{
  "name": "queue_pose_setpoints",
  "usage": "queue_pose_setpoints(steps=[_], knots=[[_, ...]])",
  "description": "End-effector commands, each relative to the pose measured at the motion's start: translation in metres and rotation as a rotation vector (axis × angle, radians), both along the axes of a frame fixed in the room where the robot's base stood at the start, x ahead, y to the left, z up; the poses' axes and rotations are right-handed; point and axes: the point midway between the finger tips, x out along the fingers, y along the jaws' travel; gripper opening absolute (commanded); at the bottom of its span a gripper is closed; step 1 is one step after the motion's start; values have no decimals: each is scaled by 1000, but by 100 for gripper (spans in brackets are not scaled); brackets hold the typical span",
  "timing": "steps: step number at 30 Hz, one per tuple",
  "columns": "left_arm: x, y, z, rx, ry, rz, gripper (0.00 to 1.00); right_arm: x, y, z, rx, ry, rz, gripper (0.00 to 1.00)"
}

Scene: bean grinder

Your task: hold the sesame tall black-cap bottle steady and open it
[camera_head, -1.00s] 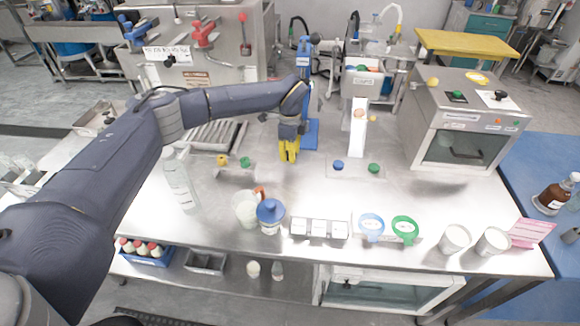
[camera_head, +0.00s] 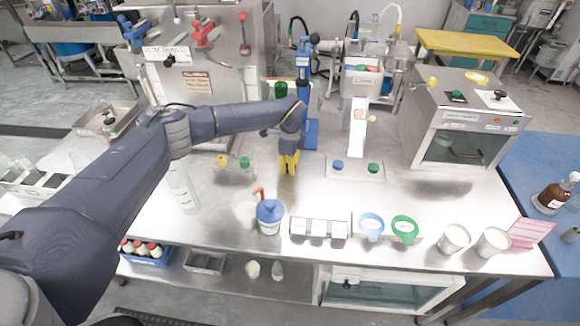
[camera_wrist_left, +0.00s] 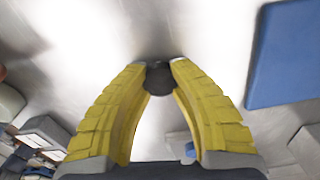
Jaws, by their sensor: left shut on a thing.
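My left gripper (camera_head: 289,163) points down over the steel table, behind the blue-lidded jar and in front of the blue stand. Its yellow fingers are shut on a small dark round thing (camera_wrist_left: 158,78) in the left wrist view, which looks like a black cap seen from above. Both fingertips touch it. I cannot make out a bottle body or sesame label under it; the fingers hide that spot in the head view. My right gripper is not in view.
A blue-lidded jar (camera_head: 270,216), a white three-part tray (camera_head: 320,226), blue (camera_head: 371,226) and green (camera_head: 404,229) rings and two white cups stand along the front edge.

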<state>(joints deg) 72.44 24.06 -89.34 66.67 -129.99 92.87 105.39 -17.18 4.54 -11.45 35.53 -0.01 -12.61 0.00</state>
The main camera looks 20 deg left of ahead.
Motion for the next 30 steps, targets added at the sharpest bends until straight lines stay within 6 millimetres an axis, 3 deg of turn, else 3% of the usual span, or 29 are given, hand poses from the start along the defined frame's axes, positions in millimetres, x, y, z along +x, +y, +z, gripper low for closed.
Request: queue_pose_setpoints(steps=[5, 6, 11, 22, 30], knots=[[0, 0, -4, 0, 1, 0, 0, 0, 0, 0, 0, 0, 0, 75], [0, 0, -3, 0, 0, 0, 26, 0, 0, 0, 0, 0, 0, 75], [0, 0, -3, 0, 0, 0, 43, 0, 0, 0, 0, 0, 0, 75], [1, 0, 5, 0, -2, 0, 43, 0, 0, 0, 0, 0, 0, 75], [1, 1, 48, 0, -4, 0, 43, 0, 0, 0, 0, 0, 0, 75]])
